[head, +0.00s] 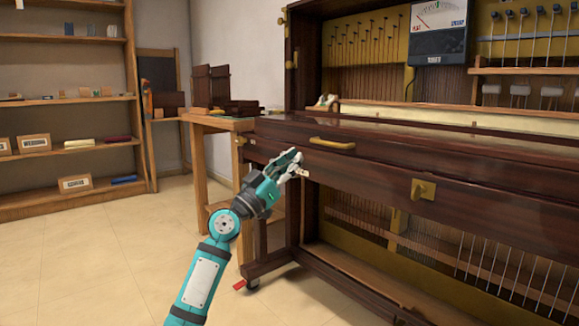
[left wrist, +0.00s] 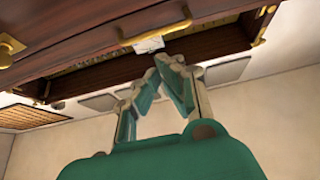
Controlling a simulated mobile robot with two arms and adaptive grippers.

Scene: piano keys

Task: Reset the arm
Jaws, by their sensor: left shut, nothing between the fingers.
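My left arm reaches in from the bottom in the head view. Its teal gripper (head: 293,165) is shut with nothing between the fingers. It is raised in front of the left end of the dark wooden piano (head: 460,215), near its front rail. In the left wrist view the fingertips (left wrist: 163,60) meet just below a small white piece (left wrist: 149,43) at the piano's edge; I cannot tell if they touch it. A brass handle (head: 332,143) on the piano front shows to the right of the gripper. My right gripper is not in view.
A wooden workbench (head: 200,170) stands left of the piano. Shelves (head: 70,100) with small boxes line the left wall. The tiled floor (head: 90,255) at the left is clear.

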